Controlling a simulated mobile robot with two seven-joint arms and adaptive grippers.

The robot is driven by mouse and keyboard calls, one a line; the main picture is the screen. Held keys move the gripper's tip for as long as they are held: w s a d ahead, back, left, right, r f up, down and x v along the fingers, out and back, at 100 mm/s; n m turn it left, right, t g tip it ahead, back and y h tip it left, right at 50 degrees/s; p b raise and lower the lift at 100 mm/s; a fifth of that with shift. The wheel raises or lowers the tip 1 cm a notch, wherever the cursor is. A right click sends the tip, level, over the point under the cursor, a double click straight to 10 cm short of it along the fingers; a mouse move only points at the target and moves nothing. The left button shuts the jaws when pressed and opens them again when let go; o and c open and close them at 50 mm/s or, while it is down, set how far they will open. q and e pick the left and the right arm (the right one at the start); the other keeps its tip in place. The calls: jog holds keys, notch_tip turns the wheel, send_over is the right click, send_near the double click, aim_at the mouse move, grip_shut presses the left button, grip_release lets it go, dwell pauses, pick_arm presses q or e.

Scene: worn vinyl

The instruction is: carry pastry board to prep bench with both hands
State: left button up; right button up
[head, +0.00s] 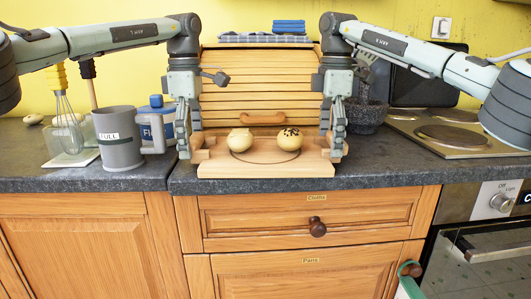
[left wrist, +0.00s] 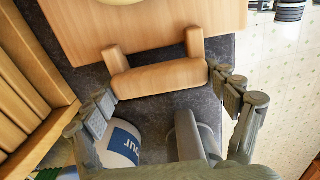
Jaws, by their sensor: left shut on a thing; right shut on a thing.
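The pastry board (head: 265,170) is pale wood with a raised handle at each end. It is at the counter's front edge, in front of a wooden bread box; I cannot tell whether it touches the counter. My left gripper (head: 187,152) is shut on the left handle, which shows in the left wrist view (left wrist: 160,78) between the fingers (left wrist: 170,100). My right gripper (head: 337,155) is shut on the right handle, partly hidden by the fingers.
A grey mug (head: 118,138) marked FULL and a blue-and-white flour container (head: 153,122) stand close left of my left gripper. A dark stone mortar (head: 366,115) and a hob (head: 455,135) are on the right. The bread box (head: 258,85) stands behind the board.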

pick_arm(q)
jog(key=shift+c, duration=0.5)
pick_arm(e)
jog(key=shift+c, duration=0.5)
pick_arm(q)
jog(key=shift+r, duration=0.1)
pick_arm(e)
jog(key=shift+r, duration=0.15)
